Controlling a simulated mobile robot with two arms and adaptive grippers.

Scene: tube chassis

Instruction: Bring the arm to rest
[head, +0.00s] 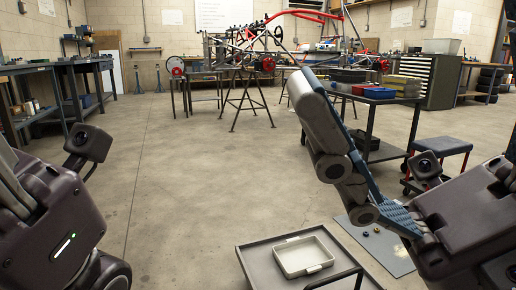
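My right arm fills the right side of the head view. Its dark wrist body carries a small camera, and the grey, jointed part of my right gripper (318,118) reaches up and to the left, with blue parts along it. No held thing shows there, and I cannot tell whether its fingers are apart. No task object is named.
A white tray (287,272) lies on a dark grey top (258,268) at the bottom. Small parts lie on a pale sheet (400,262) beside it. A loaded cart (384,101) and a stool (440,146) stand right. The middle floor is clear. A red-tubed chassis stands behind.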

